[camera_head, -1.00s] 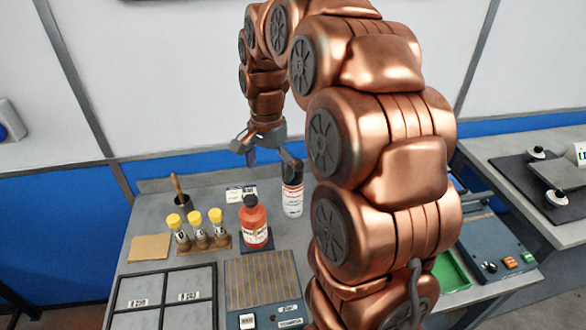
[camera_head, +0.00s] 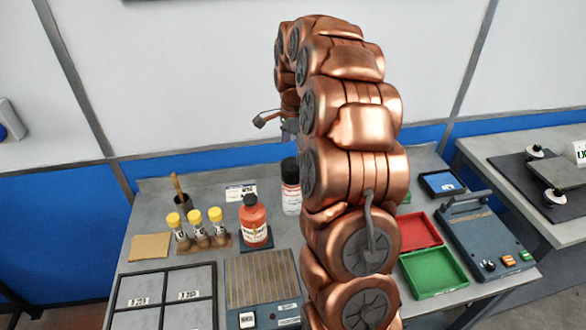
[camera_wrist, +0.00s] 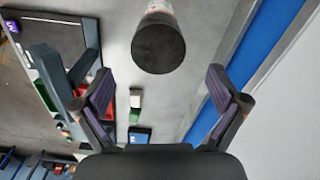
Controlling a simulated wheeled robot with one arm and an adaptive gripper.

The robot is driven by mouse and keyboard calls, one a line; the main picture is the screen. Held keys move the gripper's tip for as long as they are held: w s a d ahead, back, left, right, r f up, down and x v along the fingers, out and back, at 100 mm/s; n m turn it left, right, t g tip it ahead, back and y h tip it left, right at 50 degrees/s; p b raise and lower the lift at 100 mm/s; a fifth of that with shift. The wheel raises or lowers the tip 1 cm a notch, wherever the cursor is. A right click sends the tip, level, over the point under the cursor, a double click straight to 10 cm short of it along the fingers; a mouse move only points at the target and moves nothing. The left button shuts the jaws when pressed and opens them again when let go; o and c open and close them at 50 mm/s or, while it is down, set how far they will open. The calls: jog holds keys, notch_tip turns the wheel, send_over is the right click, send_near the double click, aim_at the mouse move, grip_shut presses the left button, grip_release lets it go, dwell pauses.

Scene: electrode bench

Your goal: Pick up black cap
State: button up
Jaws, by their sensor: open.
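The black cap (camera_head: 290,170) sits on top of an upright white bottle (camera_head: 291,200) at the back of the bench, partly beside my arm in the head view. In the wrist view, the black cap (camera_wrist: 158,46) shows as a round dark top, ahead of the space between my fingers. My gripper (camera_wrist: 160,82) is open and empty, with its fingers spread on both sides and apart from the cap. In the head view, my gripper (camera_head: 274,127) hangs above the cap and is partly hidden by my arm.
An orange bottle (camera_head: 255,228), also with a dark cap, stands just left of the white bottle. Several yellow-capped vials (camera_head: 197,231) stand further left. Red (camera_head: 418,231) and green (camera_head: 434,272) trays and a blue-grey device (camera_head: 488,236) lie right of my arm.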

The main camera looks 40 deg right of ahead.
aim_at(292, 164)
jog(key=shift+a+f+p, duration=0.15)
jog(key=shift+f+p, duration=0.1)
jog(key=shift+f, duration=1.05)
jog(key=shift+a+f+p, duration=0.15)
jog(key=shift+f+p, duration=0.05)
jog(key=shift+f, duration=1.05)
jog(key=c, duration=0.9)
jog(key=shift+r, duration=0.15)
